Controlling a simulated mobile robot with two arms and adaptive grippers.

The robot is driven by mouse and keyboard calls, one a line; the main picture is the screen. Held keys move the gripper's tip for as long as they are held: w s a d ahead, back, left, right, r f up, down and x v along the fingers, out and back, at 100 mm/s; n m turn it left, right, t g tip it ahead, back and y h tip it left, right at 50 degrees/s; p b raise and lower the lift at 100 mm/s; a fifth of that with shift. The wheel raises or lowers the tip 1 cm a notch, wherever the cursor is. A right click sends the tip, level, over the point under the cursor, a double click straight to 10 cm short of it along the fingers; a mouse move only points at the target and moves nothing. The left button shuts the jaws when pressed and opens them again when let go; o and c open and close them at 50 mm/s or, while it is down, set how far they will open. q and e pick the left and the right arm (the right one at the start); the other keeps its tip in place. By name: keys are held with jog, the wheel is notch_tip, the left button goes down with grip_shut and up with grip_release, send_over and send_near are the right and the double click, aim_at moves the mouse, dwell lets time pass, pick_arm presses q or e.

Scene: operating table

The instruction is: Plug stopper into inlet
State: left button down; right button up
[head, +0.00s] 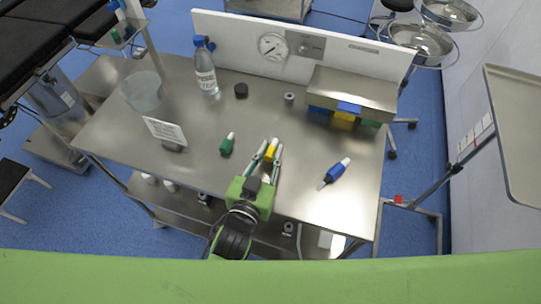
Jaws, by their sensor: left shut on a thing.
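My left gripper (271,156) is over the front middle of the steel table, its two fingers closed on either side of a yellow marker-like piece (271,149). Whether the piece still touches the table cannot be told. A green piece (227,143) with a light tip lies to the left of the gripper, and a blue one (337,169) with white ends lies to the right. Which thing is the stopper is not clear. A small black cylinder (241,90) and a small grey cylinder (289,98) stand further back. No inlet can be clearly made out. My right gripper is not in view.
On the steel table (195,130) stand a water bottle (206,72), a clear container (142,92), a white sign (165,131) and a metal box (350,92) with blue, yellow and green fronts. A white back panel (235,40) carries a gauge (272,46). The table's middle has free room.

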pick_arm(q)
jog(key=s+a+r, duration=0.8)
jog(key=s+r, duration=0.2)
jog(key=s, duration=0.1)
jog(key=shift+a+r, duration=0.35)
